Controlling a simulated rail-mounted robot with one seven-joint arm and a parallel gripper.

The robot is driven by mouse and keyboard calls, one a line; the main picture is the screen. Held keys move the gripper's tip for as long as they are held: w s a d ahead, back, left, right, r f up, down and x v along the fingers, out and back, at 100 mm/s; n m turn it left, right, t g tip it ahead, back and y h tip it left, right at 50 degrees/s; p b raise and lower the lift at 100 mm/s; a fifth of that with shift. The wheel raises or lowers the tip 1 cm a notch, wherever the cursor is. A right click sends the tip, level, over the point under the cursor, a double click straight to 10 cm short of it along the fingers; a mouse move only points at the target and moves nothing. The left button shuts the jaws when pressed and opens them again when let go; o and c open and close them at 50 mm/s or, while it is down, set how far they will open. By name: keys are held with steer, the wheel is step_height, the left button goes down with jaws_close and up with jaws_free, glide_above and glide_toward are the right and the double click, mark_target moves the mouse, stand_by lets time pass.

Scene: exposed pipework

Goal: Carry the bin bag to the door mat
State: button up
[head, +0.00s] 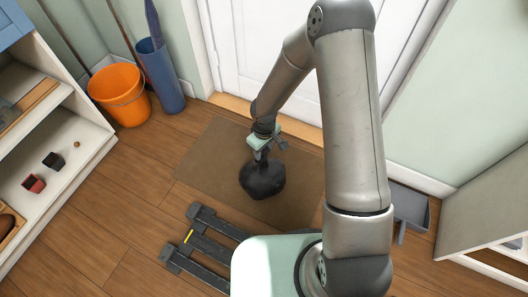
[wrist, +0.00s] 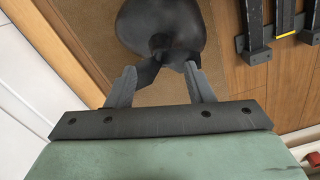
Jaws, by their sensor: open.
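The black bin bag (head: 262,180) rests on the brown door mat (head: 205,155) in front of the white door. In the wrist view the bag (wrist: 165,28) shows at the top, its knotted neck facing my gripper. My gripper (head: 264,157) is just above the bag in the head view. In the wrist view my gripper (wrist: 162,72) has its two fingers apart, with the bag's tied ends close to and partly between the tips. I cannot tell whether a finger touches the bag. My arm hides the right part of the mat.
An orange bucket (head: 120,93) and a blue bin (head: 160,78) stand left of the door (head: 245,45). A white shelf unit (head: 75,150) is at the left. A grey dustpan (head: 408,206) lies at the right. Dark rails (head: 195,245) lie on the floor before the mat.

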step_height(320, 180, up, 7)
steer(key=shift+d+f+p, duration=0.1)
steer(key=shift+p, duration=0.9)
steer(key=s+d+r+m+h, duration=0.1)
steer(key=s+d+r+m, duration=0.1)
steer(key=s+d+r, duration=0.35)
steer(key=s+d+r+m+h, duration=0.1)
steer(key=s+d+r+m, duration=0.1)
steer(key=d+r, duration=0.6)
steer(key=s+r+m+y, duration=0.2)
steer(key=s+r+m, duration=0.2)
steer(key=s+r, duration=0.5)
steer(key=s, duration=0.3)
steer(key=shift+s+r+m+g, duration=0.15)
steer(key=shift+r+m+g, duration=0.15)
steer(key=shift+r, duration=0.1)
